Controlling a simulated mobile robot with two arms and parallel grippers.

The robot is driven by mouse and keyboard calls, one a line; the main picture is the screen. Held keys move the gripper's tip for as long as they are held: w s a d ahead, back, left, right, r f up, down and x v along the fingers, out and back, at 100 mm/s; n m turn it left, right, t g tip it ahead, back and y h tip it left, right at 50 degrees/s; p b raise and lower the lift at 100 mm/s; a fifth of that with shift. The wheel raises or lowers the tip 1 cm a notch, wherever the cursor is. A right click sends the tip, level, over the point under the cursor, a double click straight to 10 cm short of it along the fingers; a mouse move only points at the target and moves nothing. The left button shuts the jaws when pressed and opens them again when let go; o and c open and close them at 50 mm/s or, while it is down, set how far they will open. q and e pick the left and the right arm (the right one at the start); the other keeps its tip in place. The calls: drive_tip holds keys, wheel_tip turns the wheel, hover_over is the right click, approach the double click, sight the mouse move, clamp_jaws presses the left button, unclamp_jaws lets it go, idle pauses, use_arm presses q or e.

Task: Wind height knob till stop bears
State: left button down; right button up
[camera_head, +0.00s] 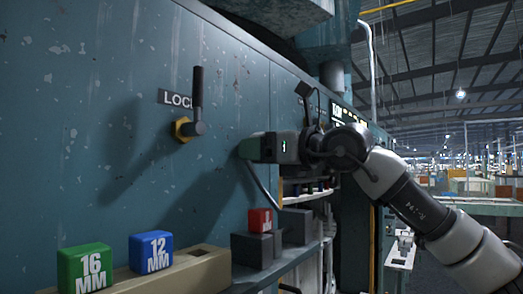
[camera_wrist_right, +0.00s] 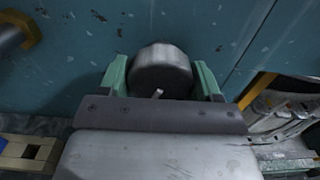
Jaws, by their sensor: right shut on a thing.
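The height knob (camera_wrist_right: 162,70) is a dark grey round knob on the teal machine panel, seen in the right wrist view. My right gripper (camera_wrist_right: 162,82) has its green fingers on either side of the knob and is shut on it. In the head view, my right gripper (camera_head: 246,148) reaches in from the right and meets the panel; the knob is hidden there behind the fingers. No stop can be made out. My left gripper is in neither view.
A lock lever (camera_head: 197,105) with a brass nut stands upright on the panel to the left. Below are a green 16 MM block (camera_head: 85,268), a blue 12 MM block (camera_head: 151,252) and a red block (camera_head: 261,221) on dark grey blocks along a ledge. The open hall lies to the right.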

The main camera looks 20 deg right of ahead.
drive_tip(key=shift+f+m+b, duration=0.15)
drive_tip(key=shift+m+b, duration=0.85)
drive_tip(key=shift+b, duration=0.3)
drive_tip(key=shift+m+b, duration=0.7)
drive_tip(key=shift+b, duration=0.05)
drive_tip(key=m+b, duration=0.2)
drive_tip(key=shift+s+m, duration=0.1)
drive_tip(key=shift+m, duration=0.3)
drive_tip(key=shift+r+m+b, duration=0.3)
drive_tip(key=shift+m+b, duration=0.1)
drive_tip(key=shift+m, duration=0.4)
drive_tip(key=o, duration=0.9)
